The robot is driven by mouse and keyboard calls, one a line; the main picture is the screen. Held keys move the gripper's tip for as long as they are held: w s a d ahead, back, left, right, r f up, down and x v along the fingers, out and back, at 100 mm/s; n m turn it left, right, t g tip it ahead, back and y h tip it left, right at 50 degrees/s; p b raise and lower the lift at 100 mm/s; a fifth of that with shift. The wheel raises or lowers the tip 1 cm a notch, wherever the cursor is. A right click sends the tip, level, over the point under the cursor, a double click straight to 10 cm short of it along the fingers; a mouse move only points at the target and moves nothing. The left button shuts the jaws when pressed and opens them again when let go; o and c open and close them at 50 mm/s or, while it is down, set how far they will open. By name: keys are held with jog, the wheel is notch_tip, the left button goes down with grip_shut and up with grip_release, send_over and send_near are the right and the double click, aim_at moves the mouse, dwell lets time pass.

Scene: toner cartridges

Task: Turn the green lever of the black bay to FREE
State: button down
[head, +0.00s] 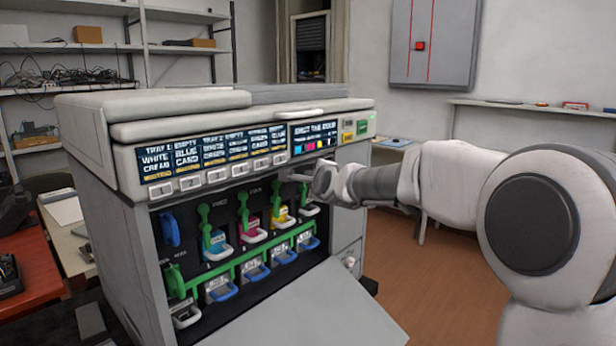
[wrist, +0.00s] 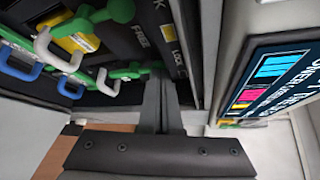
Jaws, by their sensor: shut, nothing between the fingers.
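The black bay (head: 309,210) is the rightmost in the upper row of the printer's open front, with a pale handle. Its green lever is mostly hidden behind my gripper in the head view. In the wrist view the green lever (wrist: 128,73) lies just beyond my fingertips, its knob end beside them; I cannot tell whether they touch. The FREE label (wrist: 140,34) and the LOCK label (wrist: 178,60) are printed near it; the knob end appears closer to LOCK. My gripper (wrist: 158,82) is shut and empty, and it also shows at the bay in the head view (head: 311,180).
The yellow cartridge (head: 280,216) with its own green lever sits left of the black bay. A green rail (head: 240,263) and several lower blue-handled units run below. The printer's display panel (head: 314,134) overhangs above. The lowered front cover (head: 310,310) slopes out below.

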jog(key=shift+w+d+r+m+g+p, duration=0.1)
jog(key=shift+w+d+m+g+p, duration=0.05)
jog(key=shift+m+g+p, duration=0.2)
jog(key=w+d+m+g+y+p, duration=0.1)
jog(key=m+g+p, duration=0.1)
jog(key=p, duration=0.5)
jog(key=w+d+f+m+g+y+p, duration=0.1)
jog(key=m+g+p, duration=0.1)
jog(key=p, duration=0.6)
jog(key=w+d+m+g+y+p, duration=0.1)
jog(key=w+m+g+p, duration=0.1)
jog(key=p, duration=0.5)
jog(key=shift+f+m+g+y+p, duration=0.3)
jog(key=shift+m+g+y, duration=0.15)
jog(key=shift+g, duration=0.2)
jog(key=shift+s+a+f+b, duration=0.3)
jog(key=shift+s+a+b, duration=0.15)
jog(key=shift+s+b, duration=0.1)
jog(key=shift+d, duration=0.1)
